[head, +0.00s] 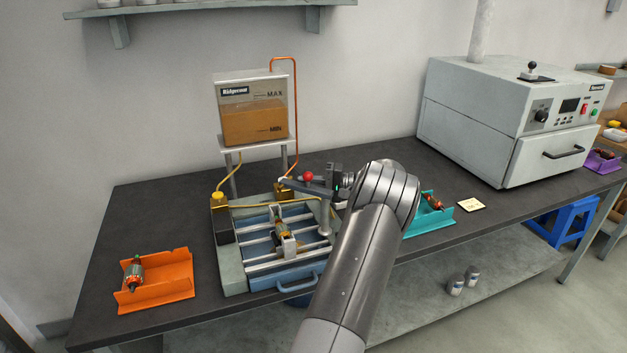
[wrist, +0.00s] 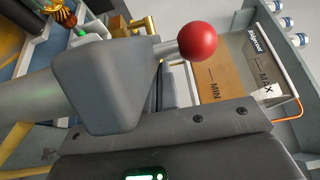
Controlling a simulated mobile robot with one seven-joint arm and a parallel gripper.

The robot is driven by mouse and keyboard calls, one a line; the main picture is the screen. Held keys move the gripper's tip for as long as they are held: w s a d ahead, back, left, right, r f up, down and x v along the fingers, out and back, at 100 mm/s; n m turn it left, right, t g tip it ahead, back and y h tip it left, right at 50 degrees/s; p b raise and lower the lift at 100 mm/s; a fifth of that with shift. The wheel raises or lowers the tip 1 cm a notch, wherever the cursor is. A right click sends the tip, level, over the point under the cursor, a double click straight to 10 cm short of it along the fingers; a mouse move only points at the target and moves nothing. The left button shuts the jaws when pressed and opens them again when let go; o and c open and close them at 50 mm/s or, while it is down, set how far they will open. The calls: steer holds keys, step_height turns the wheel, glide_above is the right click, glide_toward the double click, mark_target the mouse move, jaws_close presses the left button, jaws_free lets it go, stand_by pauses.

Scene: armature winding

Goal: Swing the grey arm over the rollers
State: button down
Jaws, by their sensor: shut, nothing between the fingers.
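The grey arm (head: 300,186) with its red ball knob (head: 308,176) sits at the back right of the blue tray, above the back end of the rollers. The rollers (head: 304,249) are pale bars across the tray, with a copper-wound armature (head: 281,229) on them. In the wrist view, a grey block (wrist: 110,85) fills the middle, and the red knob (wrist: 197,42) stands out beside it. My gripper (head: 325,182) is shut and empty, close to the right of the knob. Its fingertips are mostly hidden, and I cannot tell whether it touches the grey arm.
A resin tank (head: 253,122) on a stand with a copper pipe rises behind the tray. An orange holder (head: 170,280) with an armature is at left, a teal holder (head: 430,222) at right. A large oven (head: 490,120) stands further right.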

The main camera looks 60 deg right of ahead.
mark_target(300, 184)
steer(key=shift+w+a+y, duration=0.25)
steer(key=shift+a+y, duration=0.05)
steer(key=shift+a, duration=0.4)
steer(key=shift+w+a+n+g+y, duration=0.1)
steer(key=shift+a+n+g+y, duration=0.15)
steer(key=shift+n+y, duration=0.35)
steer(key=shift+a+n+g+y, duration=0.45)
steer(key=shift+n+y, duration=0.1)
steer(key=shift+y, duration=0.2)
steer(key=shift+a+n+g+y, duration=0.35)
steer(key=shift+n+y, duration=0.2)
steer(key=shift+y, duration=0.2)
steer(key=shift+a+n+g+y, duration=0.2)
steer(key=shift+n+g+y, duration=0.2)
steer(key=shift+g+y, duration=0.1)
steer(key=shift+a+n+g+y, duration=0.65)
steer(key=shift+n+g+y, duration=0.4)
steer(key=shift+y, duration=0.15)
steer(key=shift+v, duration=3.85)
steer(key=shift+a, duration=0.1)
